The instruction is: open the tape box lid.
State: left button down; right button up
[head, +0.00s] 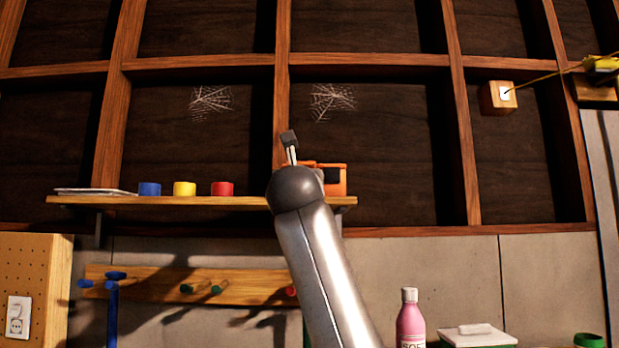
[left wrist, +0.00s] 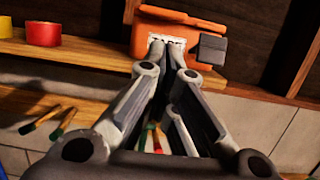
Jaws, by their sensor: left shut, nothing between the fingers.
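The tape box, an orange box with a dark front part, sits at the right end of the wooden shelf in the head view (head: 338,188). Its left part is hidden behind my left arm. In the left wrist view the orange box (left wrist: 207,72) is straight ahead, with an orange lid (left wrist: 182,17) along its top and a dark block on its front right. I cannot tell whether the lid is raised. My left gripper (left wrist: 168,43) is shut and empty, its fingertips in front of the box just under the lid; contact is unclear. My right gripper is not in view.
The wooden shelf (head: 180,201) also holds a blue roll (head: 149,189), a yellow roll (head: 184,189) and a red roll (head: 222,189) left of the box. A peg rail (head: 160,283) hangs below. A pink bottle (head: 410,322) stands at lower right. Space right of the box looks clear.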

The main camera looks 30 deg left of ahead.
pick_arm(q)
jog(key=p+x, duration=0.6)
jog(key=x, duration=0.4)
jog(key=shift+w+p, duration=0.2)
jog(key=shift+p, duration=0.15)
jog(key=shift+s+a, duration=0.1)
